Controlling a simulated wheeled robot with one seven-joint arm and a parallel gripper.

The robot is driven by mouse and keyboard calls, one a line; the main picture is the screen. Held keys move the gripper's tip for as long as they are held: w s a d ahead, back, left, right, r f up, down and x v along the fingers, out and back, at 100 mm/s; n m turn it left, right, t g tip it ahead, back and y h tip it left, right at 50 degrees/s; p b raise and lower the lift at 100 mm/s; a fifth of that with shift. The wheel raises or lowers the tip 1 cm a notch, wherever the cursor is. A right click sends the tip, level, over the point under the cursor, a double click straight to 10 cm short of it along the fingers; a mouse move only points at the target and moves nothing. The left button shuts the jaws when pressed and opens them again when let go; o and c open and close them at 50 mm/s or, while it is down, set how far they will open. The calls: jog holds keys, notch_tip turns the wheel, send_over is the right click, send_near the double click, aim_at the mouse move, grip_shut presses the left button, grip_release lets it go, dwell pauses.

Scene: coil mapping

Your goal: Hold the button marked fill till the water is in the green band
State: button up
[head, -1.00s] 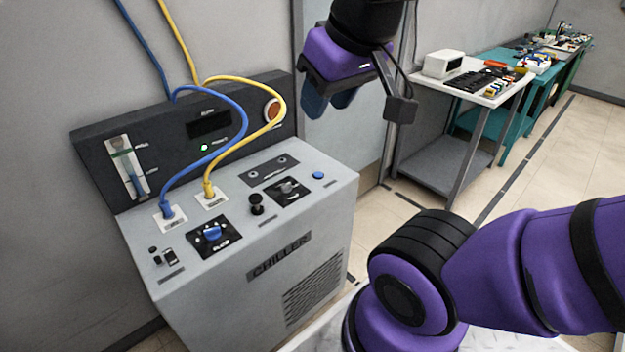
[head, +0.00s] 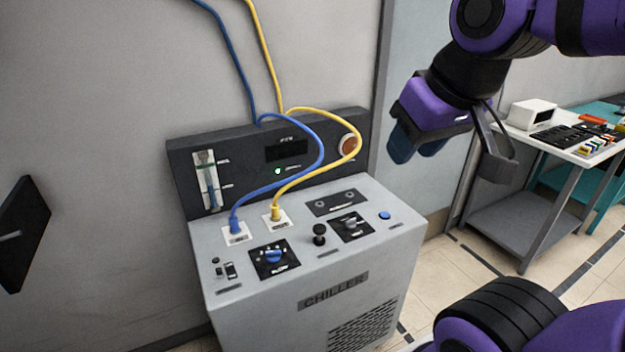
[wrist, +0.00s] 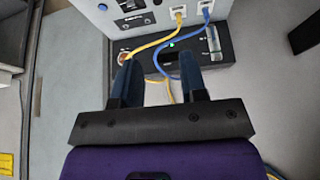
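The grey chiller (head: 250,300) stands against the wall. A sight gauge (head: 208,180) is on the left of its dark back panel, with green near the top and blue liquid low in the tube, apparently below the green. On the top face are a blue round button (head: 384,215), a black knob (head: 319,232) and two dials; their labels are too small to read, so I cannot tell which is marked fill. My gripper (head: 416,150) hangs empty in the air right of the back panel, apart from the chiller. In the wrist view its fingers (wrist: 160,84) are spread.
A blue hose (head: 322,150) and a yellow hose (head: 360,140) loop from the top face up the wall. A blue dial (head: 273,256) and small switches (head: 229,270) sit front left. A dark panel (head: 22,235) is at far left. A cart (head: 510,215) stands right.

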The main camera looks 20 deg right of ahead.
dwell(0.3)
grip_shut()
dwell(1.6)
